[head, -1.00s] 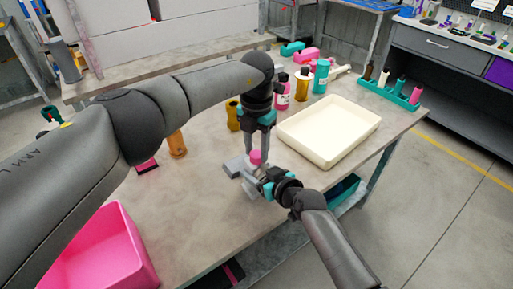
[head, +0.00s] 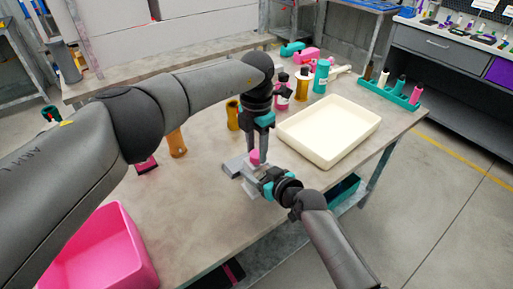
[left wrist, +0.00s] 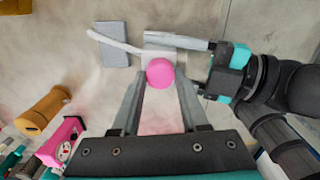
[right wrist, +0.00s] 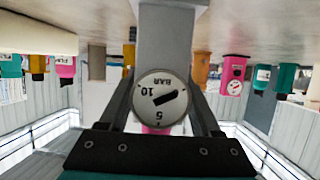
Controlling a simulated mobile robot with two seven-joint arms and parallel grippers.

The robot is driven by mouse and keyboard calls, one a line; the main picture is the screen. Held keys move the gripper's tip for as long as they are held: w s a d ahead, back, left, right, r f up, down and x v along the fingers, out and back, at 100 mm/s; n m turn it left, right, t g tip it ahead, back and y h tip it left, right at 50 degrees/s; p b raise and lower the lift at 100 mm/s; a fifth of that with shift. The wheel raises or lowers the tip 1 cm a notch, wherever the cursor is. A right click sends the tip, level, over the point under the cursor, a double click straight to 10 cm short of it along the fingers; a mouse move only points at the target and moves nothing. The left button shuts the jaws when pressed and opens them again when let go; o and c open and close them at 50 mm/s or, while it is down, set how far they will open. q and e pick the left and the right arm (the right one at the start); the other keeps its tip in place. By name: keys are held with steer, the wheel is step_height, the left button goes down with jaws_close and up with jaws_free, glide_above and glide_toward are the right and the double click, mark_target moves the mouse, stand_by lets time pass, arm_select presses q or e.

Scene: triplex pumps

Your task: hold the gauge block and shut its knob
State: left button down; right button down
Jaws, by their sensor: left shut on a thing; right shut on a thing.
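The gauge block is a light grey block (left wrist: 163,44) with a round pink knob (left wrist: 160,72) on top. In the head view the pink knob (head: 256,157) is near the table's front edge. My left gripper (head: 258,150) points down from above, its fingers shut on either side of the knob. My right gripper (head: 258,178) comes in from the front right and is shut on the block. In the right wrist view the grey block (right wrist: 165,35) and its white dial (right wrist: 161,97), marked BAR with 5 and 10, lie between the fingers.
A cream tray (head: 362,151) stands right of the grippers. A pink bin (head: 105,245) is at the front left. Several bottles (head: 302,84) stand behind, and a green rack (head: 392,93) is at the back right. A grey plate (left wrist: 113,43) lies beside the block.

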mark_target(256, 153)
arm_select(q)
steer(key=shift+c, duration=2)
jaws_free()
arm_select(e)
steer(key=shift+f, duration=0.1)
arm_select(q)
step_height(256, 153, up, 12)
arm_select(e)
jaws_free()
